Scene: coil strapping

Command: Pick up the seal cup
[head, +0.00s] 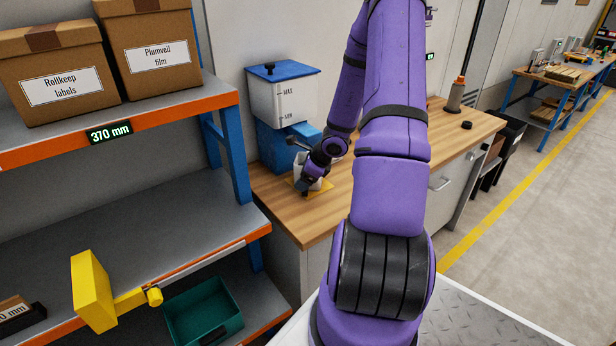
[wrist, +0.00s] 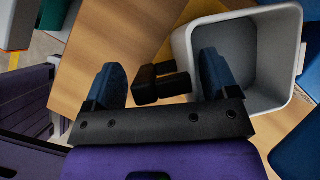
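The seal cup (wrist: 262,62) is a pale grey, square-mouthed cup at the right of the wrist view, with its open top toward the camera. A black, two-part piece (wrist: 158,84) that looks like its handle sticks out on the cup's left side. My gripper (wrist: 160,68) is open, with its two blue fingers wide apart. The black piece is between the fingers, and the right finger overlaps the cup's mouth. I cannot tell whether either finger touches. In the head view the cup (head: 314,184) is small and partly hidden by my gripper, on a yellow mat (head: 322,194).
A blue and white dispenser (head: 283,100) with MAX and MIN marks stands right behind the cup on the wooden bench (head: 310,225). A grey bottle with an orange cap (head: 455,95) stands farther along. A shelf rack (head: 130,205) with boxes is at left.

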